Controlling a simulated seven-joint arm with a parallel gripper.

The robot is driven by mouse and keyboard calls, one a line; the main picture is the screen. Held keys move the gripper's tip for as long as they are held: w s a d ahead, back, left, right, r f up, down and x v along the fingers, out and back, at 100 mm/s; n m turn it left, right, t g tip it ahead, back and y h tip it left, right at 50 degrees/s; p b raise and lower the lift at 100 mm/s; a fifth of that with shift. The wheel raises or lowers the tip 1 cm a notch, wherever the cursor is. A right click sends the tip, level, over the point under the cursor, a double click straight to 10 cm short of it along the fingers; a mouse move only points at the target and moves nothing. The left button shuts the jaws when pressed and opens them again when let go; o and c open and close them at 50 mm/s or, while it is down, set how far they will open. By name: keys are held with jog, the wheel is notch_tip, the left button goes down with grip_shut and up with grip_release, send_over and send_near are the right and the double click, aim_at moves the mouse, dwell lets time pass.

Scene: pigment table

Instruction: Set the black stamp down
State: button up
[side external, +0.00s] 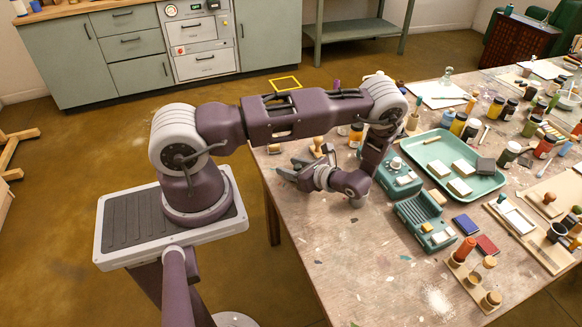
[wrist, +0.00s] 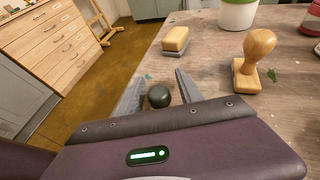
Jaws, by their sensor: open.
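The black stamp shows in the wrist view as a round dark knob (wrist: 159,96) between my two fingers, with its base hidden below the knob and behind my wrist housing. My gripper (wrist: 160,74) is open, with a finger on each side of the knob and a gap visible around it. In the side view my gripper (side external: 288,169) is low at the table's left edge. I cannot make out the black stamp there.
A wooden-handled stamp (wrist: 252,62) and a wood-topped block (wrist: 175,40) stand just beyond my fingers on the table (side external: 345,265). Teal devices (side external: 426,222) and a green tray (side external: 482,183) lie to the right. The table's front left is mostly clear.

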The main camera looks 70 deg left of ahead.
jog(key=shift+r, duration=0.1)
jog(key=v, duration=1.1)
jog(key=shift+w+d+r, duration=0.2)
jog(key=shift+w+d, duration=0.05)
jog(key=s+d+r+n+t+h, duration=0.1)
jog(key=d+r+n+h, duration=0.3)
jog(key=r, duration=0.6)
jog(key=s+d+r+n+t+h, duration=0.1)
jog(key=d+r+n+h, duration=0.2)
jog(key=r, duration=0.7)
jog(key=s+d+r+n+t+h, duration=0.5)
jog(key=s+d+r+t, duration=0.3)
jog(key=s+r, duration=0.4)
jog(key=shift+s+n+t+h, duration=0.3)
jog(key=shift+s+n, duration=0.4)
jog(key=shift+s, duration=0.1)
